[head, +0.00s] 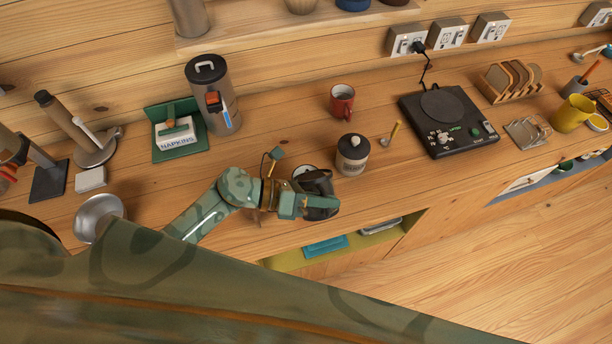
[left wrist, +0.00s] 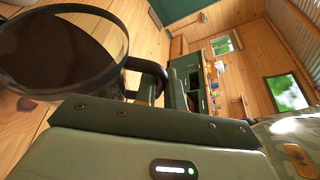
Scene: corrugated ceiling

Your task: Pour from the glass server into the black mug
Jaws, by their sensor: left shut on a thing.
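The glass server (head: 320,187) looks dark in the head view, at the counter's front edge. In the left wrist view the server (left wrist: 62,48) fills the upper left, with a round clear rim, dark liquid inside and a black handle (left wrist: 150,78). My left gripper (head: 292,203) is shut on the server's handle. A pale round rim (head: 304,171) shows just behind the server; I cannot tell what it belongs to. I cannot make out the black mug as a separate thing; it may be hidden by the server or gripper. My right gripper is not in view.
A lidded jar (head: 352,158) stands just right of the server, with a red mug (head: 342,103) behind. A black hotplate (head: 447,122) is further right. A tall dispenser (head: 216,98) and napkin holder (head: 178,136) stand at the back left. A metal bowl (head: 98,215) is at left.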

